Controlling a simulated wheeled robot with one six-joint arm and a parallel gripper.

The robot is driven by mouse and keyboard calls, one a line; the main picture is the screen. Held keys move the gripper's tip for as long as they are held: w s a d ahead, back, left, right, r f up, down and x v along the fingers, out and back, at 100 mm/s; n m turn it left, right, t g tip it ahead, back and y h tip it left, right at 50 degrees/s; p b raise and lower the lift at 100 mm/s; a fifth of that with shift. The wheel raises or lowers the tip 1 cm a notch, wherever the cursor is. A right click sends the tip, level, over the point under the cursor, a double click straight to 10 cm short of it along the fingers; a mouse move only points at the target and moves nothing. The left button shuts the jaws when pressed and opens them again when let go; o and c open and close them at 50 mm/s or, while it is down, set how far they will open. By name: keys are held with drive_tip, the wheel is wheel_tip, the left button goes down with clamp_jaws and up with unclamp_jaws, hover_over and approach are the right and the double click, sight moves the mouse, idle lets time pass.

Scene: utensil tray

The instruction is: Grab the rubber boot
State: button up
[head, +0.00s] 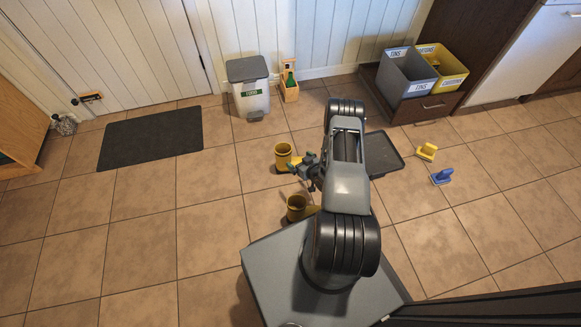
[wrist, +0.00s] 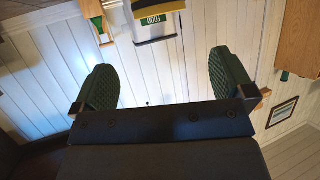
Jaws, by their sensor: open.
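Two mustard-yellow rubber boots stand on the tiled floor in the head view. The farther boot (head: 283,155) is just beyond and left of my gripper (head: 306,165). The nearer boot (head: 296,207) is below my gripper in the picture, close to my base, and its right part is hard to make out beside my arm. My gripper is open and apart from both boots, with nothing visible between its fingers. In the wrist view my open gripper (wrist: 165,78) shows two green-padded fingers against the white wall. A yellowish strip at the top edge there is too cut off to identify.
A food bin (head: 248,91) and wooden caddy (head: 289,82) stand by the wall. A black tray (head: 393,161) lies right of my arm. Small yellow (head: 426,152) and blue (head: 442,176) objects sit farther right. A dark mat (head: 150,137) lies left; floor between is clear.

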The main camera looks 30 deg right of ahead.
sight(283, 151)
drive_tip(key=b+x, duration=0.2)
drive_tip(key=x, duration=0.2)
drive_tip(key=b+x, duration=0.2)
drive_tip(key=x, duration=0.2)
drive_tip(key=b+x, duration=0.2)
drive_tip(key=x, duration=0.2)
drive_tip(key=shift+a+f, duration=0.1)
drive_tip(key=shift+f, duration=0.3)
drive_tip(key=shift+w+a+f+b, duration=0.1)
drive_tip(key=shift+w+b, duration=0.25)
drive_tip(key=shift+w, duration=0.35)
drive_tip(key=shift+c, duration=0.5)
drive_tip(key=c, duration=1.2)
